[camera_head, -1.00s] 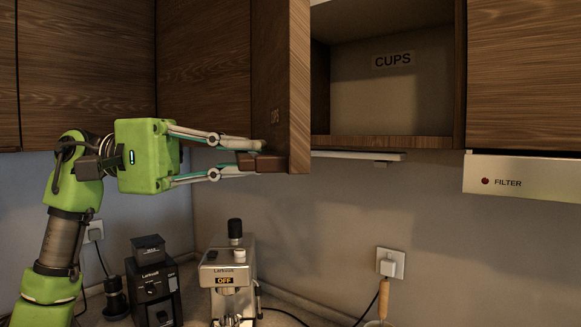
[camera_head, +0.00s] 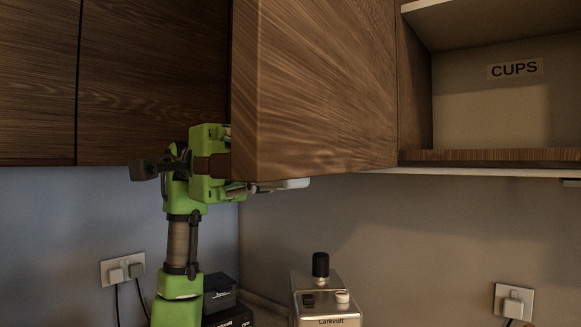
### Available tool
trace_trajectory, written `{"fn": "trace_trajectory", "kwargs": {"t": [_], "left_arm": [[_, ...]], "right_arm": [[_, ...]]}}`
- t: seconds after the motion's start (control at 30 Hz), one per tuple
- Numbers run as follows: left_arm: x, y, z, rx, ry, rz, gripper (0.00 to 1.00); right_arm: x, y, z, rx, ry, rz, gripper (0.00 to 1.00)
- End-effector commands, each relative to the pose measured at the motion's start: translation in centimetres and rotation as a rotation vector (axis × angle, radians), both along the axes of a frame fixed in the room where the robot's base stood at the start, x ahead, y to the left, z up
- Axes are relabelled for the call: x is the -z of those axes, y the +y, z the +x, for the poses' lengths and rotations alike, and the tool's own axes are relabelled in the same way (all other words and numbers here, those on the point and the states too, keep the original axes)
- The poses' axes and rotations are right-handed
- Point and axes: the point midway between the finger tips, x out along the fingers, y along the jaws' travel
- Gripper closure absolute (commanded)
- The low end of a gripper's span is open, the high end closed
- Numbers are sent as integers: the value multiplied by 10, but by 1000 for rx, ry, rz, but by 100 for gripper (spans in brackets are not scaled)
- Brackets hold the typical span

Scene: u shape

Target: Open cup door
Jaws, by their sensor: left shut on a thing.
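The wooden cup door (camera_head: 315,90) stands swung open, with its inner face toward me. To its right is the open cupboard compartment with a "CUPS" label (camera_head: 515,69) on its back wall. My left gripper (camera_head: 282,185) is behind the door at its lower edge. Only part of a finger shows below the door, and the door hides the rest of the fingers. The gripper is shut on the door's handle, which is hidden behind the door. My right gripper is not in view.
Closed wooden cupboards (camera_head: 150,80) stand at the left. A coffee machine (camera_head: 322,290) stands below the door, with a dark appliance (camera_head: 222,295) left of it. Sockets with plugs (camera_head: 122,270) are on the wall. The compartment looks empty where visible.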

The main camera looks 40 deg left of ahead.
Motion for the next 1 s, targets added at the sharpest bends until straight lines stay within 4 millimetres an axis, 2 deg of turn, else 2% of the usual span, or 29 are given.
{"fn": "trace_trajectory", "kwargs": {"t": [0.53, 0.57, 0.6, 0.63, 1.0], "left_arm": [[2, 0, -2, 13, 1, 7, 100], [2, -1, -2, 13, 1, 7, 85], [2, -1, -2, 13, 1, 6, 74], [2, -1, -2, 13, 1, 6, 72], [0, 3, -1, 11, 1, 1, 72]], "right_arm": [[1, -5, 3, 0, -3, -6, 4], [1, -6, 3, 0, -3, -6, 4], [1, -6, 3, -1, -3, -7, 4], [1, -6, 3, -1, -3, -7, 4], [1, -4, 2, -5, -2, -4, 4]]}}
